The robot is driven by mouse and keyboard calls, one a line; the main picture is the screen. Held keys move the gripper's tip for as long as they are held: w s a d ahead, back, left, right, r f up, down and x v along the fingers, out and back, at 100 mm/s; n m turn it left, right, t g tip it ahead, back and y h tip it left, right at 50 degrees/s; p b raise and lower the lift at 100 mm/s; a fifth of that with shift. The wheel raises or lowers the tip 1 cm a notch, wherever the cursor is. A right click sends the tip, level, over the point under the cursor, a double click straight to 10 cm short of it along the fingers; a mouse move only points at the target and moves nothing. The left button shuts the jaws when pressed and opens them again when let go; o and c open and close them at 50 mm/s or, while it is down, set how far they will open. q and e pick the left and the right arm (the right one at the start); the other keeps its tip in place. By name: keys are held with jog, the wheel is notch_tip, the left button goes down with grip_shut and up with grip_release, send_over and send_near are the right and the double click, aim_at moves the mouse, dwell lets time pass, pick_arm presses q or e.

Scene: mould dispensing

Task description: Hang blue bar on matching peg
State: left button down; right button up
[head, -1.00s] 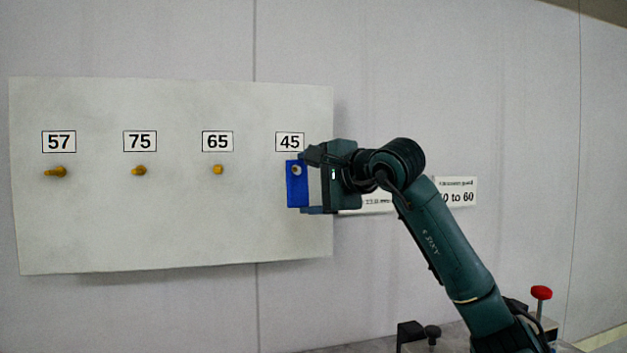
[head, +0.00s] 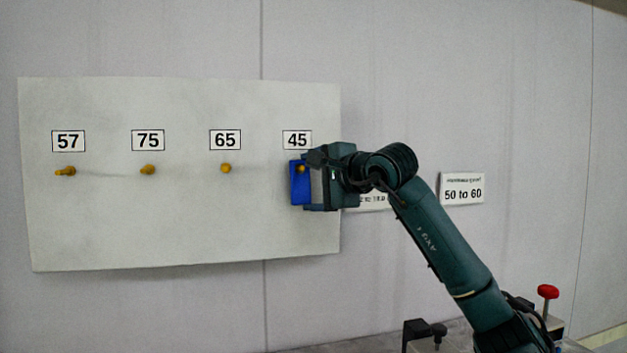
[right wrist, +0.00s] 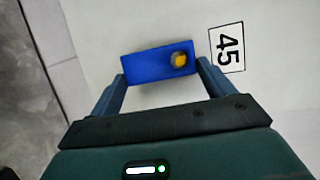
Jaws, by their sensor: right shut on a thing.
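The blue bar (head: 297,192) is upright against the white board under the label 45 (head: 297,140). My right gripper (head: 309,182) is shut on it, coming from the right. The yellow 45 peg (head: 301,168) shows at the hole near the bar's upper end. In the right wrist view, the bar (right wrist: 148,64) lies between both fingers (right wrist: 161,74), and the peg's yellow tip (right wrist: 180,60) shows in the hole. How far the peg passes through cannot be told. My left gripper is not in view.
The white board (head: 180,225) also carries bare yellow pegs under 57 (head: 65,171), 75 (head: 148,169) and 65 (head: 226,168). A wall sign reading 50 to 60 (head: 462,188) is right of my arm. A red knob (head: 548,291) stands at the lower right.

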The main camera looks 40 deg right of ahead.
dwell(0.3)
jog(key=o, duration=0.9)
pick_arm(q)
jog(key=b, duration=0.2)
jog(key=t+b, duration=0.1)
jog(key=b, duration=0.1)
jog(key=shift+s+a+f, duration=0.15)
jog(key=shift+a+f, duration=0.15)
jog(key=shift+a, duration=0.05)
pick_arm(e)
jog(key=v, duration=1.3)
jog(key=shift+s, duration=0.1)
